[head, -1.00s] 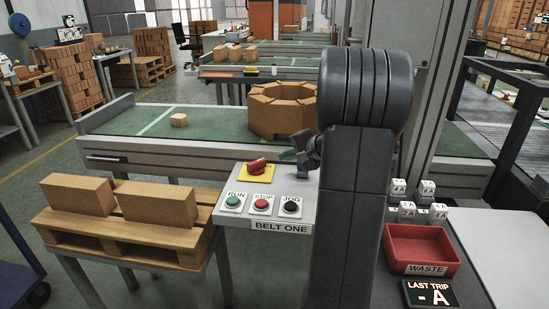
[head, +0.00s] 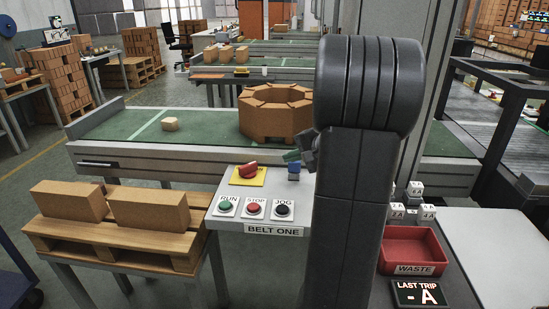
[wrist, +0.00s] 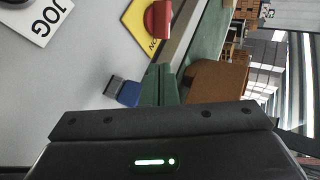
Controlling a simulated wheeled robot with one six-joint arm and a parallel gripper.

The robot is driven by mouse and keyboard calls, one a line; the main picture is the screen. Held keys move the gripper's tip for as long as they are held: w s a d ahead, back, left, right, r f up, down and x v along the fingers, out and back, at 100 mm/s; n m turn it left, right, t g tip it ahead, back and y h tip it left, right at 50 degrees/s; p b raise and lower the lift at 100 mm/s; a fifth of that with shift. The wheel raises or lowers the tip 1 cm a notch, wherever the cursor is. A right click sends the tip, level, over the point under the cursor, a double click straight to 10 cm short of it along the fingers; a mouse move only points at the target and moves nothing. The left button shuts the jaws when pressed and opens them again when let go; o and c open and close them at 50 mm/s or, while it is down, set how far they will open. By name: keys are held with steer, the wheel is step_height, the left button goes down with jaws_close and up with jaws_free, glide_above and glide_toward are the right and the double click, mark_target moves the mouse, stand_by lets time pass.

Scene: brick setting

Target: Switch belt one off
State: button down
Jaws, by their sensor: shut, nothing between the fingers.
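The BELT ONE panel (head: 222,186) stands in front of the near belt. It carries a green RUN button (head: 226,205), a red STOP button (head: 254,207) and a black JOG button (head: 283,209). Behind them a red rotary knob (head: 249,170) sits on a yellow plate; the knob also shows at the top of the wrist view (wrist: 158,20). A small blue part with a grey end (wrist: 126,93) is at the panel's right (head: 294,172). My gripper (wrist: 160,72) is shut and empty, green fingers together, beside the blue part; contact is unclear. In the head view my arm partly hides it (head: 292,156).
The green belt (head: 120,125) carries a small block (head: 170,124) and a ring of brown bricks (head: 275,115). A pallet with two large bricks (head: 120,251) stands left of the panel. A red WASTE tray (head: 412,245) and small white labelled cubes (head: 397,211) are at right.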

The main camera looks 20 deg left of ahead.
mark_target(254, 168)
steer(key=s+h+p, duration=0.1)
steer(key=p, duration=0.1)
steer(key=s+a+m+t+h+p, duration=0.1)
steer(key=s+m+h+p, duration=0.1)
steer(key=s+p, duration=0.1)
steer(key=shift+a+r+p, duration=0.2)
steer(key=shift+p, duration=0.1)
steer(key=x, duration=0.9)
steer(key=shift+w+a+f, duration=0.1)
steer(key=shift+a+f, duration=0.1)
steer(key=shift+f, duration=0.05)
steer(key=w+a, duration=0.2)
steer(key=a, duration=0.1)
steer(key=shift+w+a+p, duration=0.3)
